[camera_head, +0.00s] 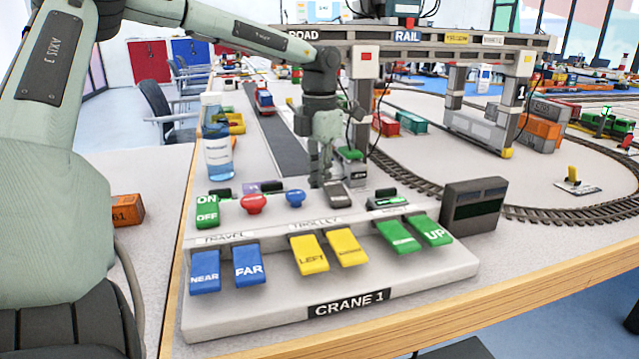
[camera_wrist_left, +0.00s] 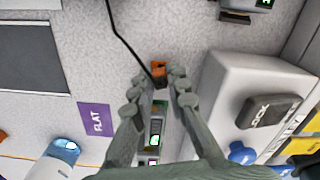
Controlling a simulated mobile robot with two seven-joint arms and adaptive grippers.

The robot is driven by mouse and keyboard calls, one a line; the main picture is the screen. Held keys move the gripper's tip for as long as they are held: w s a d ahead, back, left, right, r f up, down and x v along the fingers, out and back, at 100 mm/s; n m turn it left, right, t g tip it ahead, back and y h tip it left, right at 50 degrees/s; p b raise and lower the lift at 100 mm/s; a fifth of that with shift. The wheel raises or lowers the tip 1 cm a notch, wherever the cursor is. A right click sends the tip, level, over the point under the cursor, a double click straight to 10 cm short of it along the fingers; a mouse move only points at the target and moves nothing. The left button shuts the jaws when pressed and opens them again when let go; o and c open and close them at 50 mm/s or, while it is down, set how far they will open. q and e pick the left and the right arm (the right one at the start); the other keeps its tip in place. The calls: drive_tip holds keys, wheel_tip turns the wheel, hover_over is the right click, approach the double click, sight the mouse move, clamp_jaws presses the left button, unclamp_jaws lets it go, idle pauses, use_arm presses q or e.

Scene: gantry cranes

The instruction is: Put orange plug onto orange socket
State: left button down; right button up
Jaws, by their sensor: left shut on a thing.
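In the left wrist view the orange plug (camera_wrist_left: 159,70) is small and sits between the fingertips of my left gripper (camera_wrist_left: 158,82), which is shut on it. A dark cable runs up and left from the plug. In the head view my left gripper (camera_head: 319,178) points down just behind the crane 1 control panel (camera_head: 250,310), and the plug is hidden there. I cannot make out the orange socket in either view. My right gripper is not in view.
A clear bottle (camera_head: 217,140) stands at the panel's back left. A dark display box (camera_head: 473,205) stands at its right end. A purple FLAT label (camera_wrist_left: 96,119) lies left of my fingers in the left wrist view. Gantry legs and curved track (camera_head: 420,185) lie behind.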

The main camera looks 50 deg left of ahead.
use_arm(q)
drive_tip(key=shift+f, duration=0.2)
idle(0.6)
drive_tip(key=c, duration=0.9)
unclamp_jaws()
drive_tip(key=shift+r, duration=0.2)
drive_tip(key=shift+r+p, duration=2.15)
drive_tip(key=shift+r, duration=1.2)
